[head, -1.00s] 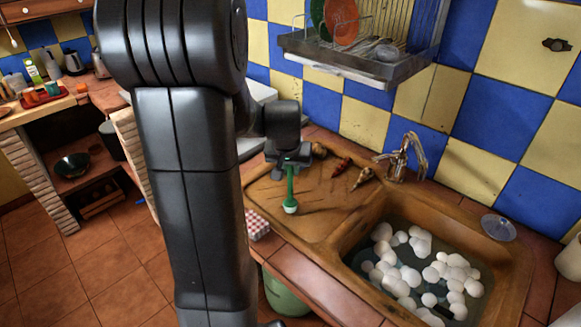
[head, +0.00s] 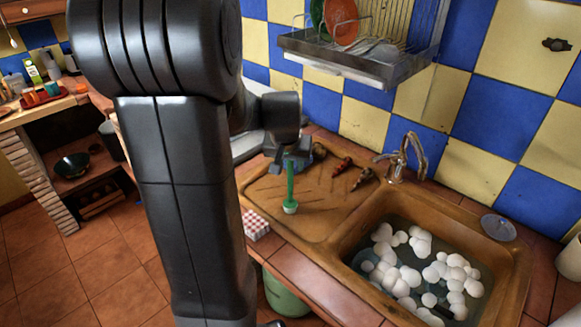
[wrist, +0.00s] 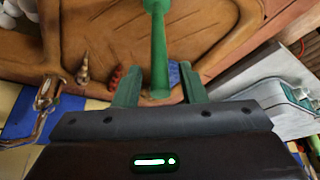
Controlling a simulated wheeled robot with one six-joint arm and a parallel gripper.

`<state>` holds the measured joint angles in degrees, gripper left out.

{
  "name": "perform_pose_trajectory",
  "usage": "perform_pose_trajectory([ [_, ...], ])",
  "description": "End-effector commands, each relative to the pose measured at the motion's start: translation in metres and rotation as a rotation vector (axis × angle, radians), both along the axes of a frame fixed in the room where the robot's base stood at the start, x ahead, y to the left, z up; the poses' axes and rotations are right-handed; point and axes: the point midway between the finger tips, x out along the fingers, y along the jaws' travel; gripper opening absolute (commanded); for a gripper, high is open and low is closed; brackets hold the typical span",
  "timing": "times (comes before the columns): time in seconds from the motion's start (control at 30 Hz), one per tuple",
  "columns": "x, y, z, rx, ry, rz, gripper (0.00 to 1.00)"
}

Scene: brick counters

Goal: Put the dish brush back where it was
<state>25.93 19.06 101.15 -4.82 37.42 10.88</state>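The dish brush (head: 290,186) has a green handle and a pale head. It is upright over the wooden drainboard (head: 262,200) left of the sink, head down, apparently resting on the board. My gripper (head: 290,160) is at the top of the handle. In the wrist view, the two fingers of my gripper (wrist: 160,90) are spread, with the green handle (wrist: 158,55) between them. A gap shows on each side of the handle, so the fingers do not hold it. The brush's head is partly cut off at the top of the wrist view.
The sink (head: 345,250) holds water and white foam. Small brown-red items (head: 342,166) lie on the drainboard near the tap (head: 405,158). A dish rack (head: 360,58) hangs above. A red-checked box (head: 256,225) sits at the front edge.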

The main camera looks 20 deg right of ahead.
Motion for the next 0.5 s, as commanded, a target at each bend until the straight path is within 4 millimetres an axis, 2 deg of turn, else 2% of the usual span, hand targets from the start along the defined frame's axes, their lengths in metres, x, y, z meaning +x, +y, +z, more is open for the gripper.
perform_pose_trajectory([
  [0.1, -0.007, 0.005, 0.024, -0.003, -0.006, 0.000, 0.38],
  [0.3, -0.020, 0.013, 0.060, -0.003, -0.005, 0.001, 0.38],
  [0.5, -0.028, 0.019, 0.082, -0.001, -0.001, 0.001, 0.38],
])
